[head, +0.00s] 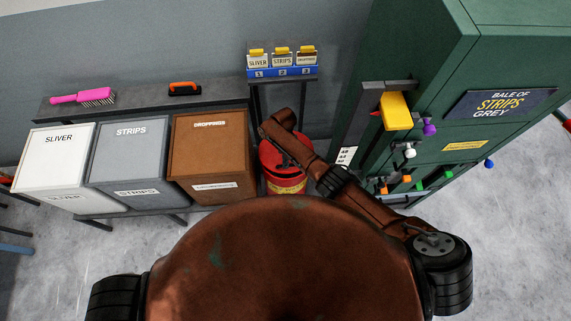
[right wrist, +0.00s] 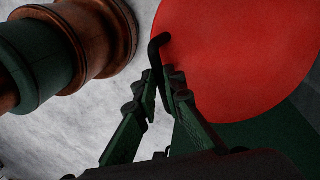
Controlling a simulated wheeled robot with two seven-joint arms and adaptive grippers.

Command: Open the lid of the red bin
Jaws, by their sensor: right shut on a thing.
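The red bin (head: 287,187) stands on the floor between the brown bin and the green machine, partly covered by my right arm. Its round red lid (head: 268,153) also fills the upper right of the right wrist view (right wrist: 240,60). A thin black bent handle (right wrist: 154,52) shows at the lid's edge in that view. My right gripper (right wrist: 161,88) is shut on this handle, its green fingers on either side. In the head view my right gripper (head: 284,159) is small and dark over the lid. I cannot tell whether the lid is raised. My left gripper is not in view.
White, grey and brown (head: 208,155) labelled bins stand to the left. A shelf behind holds a pink brush (head: 82,97) and an orange-handled tool (head: 185,89). The green machine (head: 440,110) with coloured knobs stands close on the right. Grey floor is open at lower left.

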